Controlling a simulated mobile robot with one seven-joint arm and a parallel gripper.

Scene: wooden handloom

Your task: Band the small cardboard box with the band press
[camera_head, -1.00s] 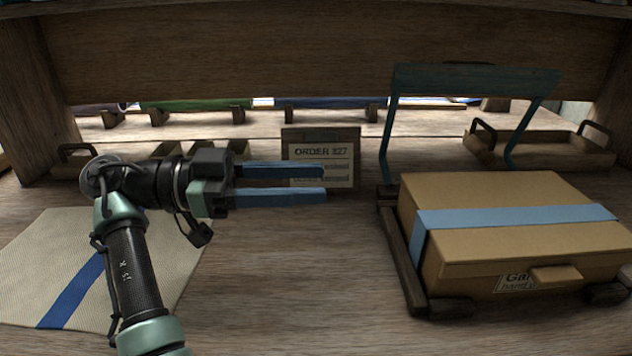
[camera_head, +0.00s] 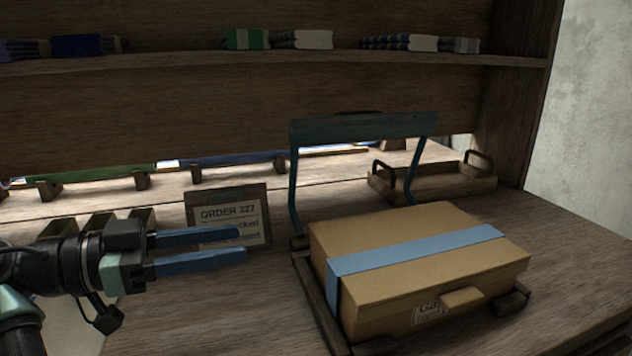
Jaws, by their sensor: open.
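The small cardboard box (camera_head: 400,283) sits closed in the dark wooden cradle of the band press (camera_head: 322,297). A blue band (camera_head: 415,249) lies across the lid and hangs down the left side; I cannot see the far right side. The press's teal handle frame (camera_head: 362,127) stands raised behind the box. My gripper (camera_head: 244,246) is open and empty, its two blue fingers pointing right, left of the box and apart from it. It covers part of the order card.
An order card (camera_head: 232,211) reading "ORDER 327" stands behind my gripper. A wooden tray (camera_head: 440,182) with two handles sits back right. Green (camera_head: 85,173) and blue rolls lie at the back. Folded cloths (camera_head: 400,42) fill a shelf above. The table's right side is clear.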

